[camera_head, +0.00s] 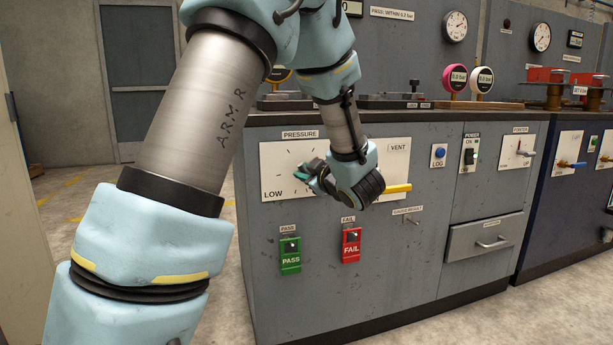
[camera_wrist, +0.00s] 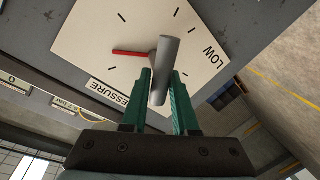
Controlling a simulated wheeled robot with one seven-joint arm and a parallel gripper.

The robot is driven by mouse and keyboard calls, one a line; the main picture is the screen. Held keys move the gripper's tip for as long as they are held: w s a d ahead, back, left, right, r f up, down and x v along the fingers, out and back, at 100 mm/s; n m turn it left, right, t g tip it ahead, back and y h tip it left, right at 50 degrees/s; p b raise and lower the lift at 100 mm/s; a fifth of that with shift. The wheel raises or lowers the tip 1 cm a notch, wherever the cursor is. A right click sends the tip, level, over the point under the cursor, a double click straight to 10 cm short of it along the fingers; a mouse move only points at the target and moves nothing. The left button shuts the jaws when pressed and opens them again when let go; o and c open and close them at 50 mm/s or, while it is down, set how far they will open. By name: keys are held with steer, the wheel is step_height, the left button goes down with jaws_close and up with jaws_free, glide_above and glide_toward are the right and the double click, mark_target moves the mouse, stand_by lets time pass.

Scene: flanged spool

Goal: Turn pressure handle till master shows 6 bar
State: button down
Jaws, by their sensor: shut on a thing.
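The white pressure plate (camera_head: 276,182), marked PRESSURE and LOW, is on the front of the grey bench. In the wrist view, the plate (camera_wrist: 97,47) has black tick marks, a grey handle (camera_wrist: 165,52) and a red pointer (camera_wrist: 130,52) lying towards the picture's left. My gripper (camera_wrist: 160,82) is shut on the grey handle, one green finger on each side. In the head view, my gripper (camera_head: 302,174) hides most of the handle. A pink-rimmed gauge (camera_head: 455,79) and a white gauge (camera_head: 481,80) stand on the bench top; their small readings are not certain.
A yellow vent lever (camera_head: 397,188) is right beside my wrist. Below are a green PASS switch (camera_head: 290,256) and a red FAIL switch (camera_head: 352,245). A blue LOG button (camera_head: 440,152) and a drawer (camera_head: 485,239) are further right. My arm covers part of the bench.

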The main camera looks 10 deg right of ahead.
steer(key=shift+a+f+n+h+b, duration=0.1)
steer(key=shift+f+n+h+b, duration=0.1)
steer(key=shift+n+b, duration=0.35)
steer(key=shift+a+f+n+h+b, duration=0.15)
steer(key=shift+n+h+b, duration=0.1)
steer(key=shift+n, duration=0.5)
steer(key=shift+s+d, duration=0.1)
steer(key=shift+d, duration=0.1)
stand_by(1.0)
steer(key=c, duration=0.9)
jaws_free()
steer(key=shift+o, duration=1.1)
steer(key=shift+r, duration=0.15)
steer(key=p+v, duration=0.2)
steer(key=v, duration=0.8)
steer(key=shift+s, duration=0.3)
steer(key=shift+d+r, duration=0.1)
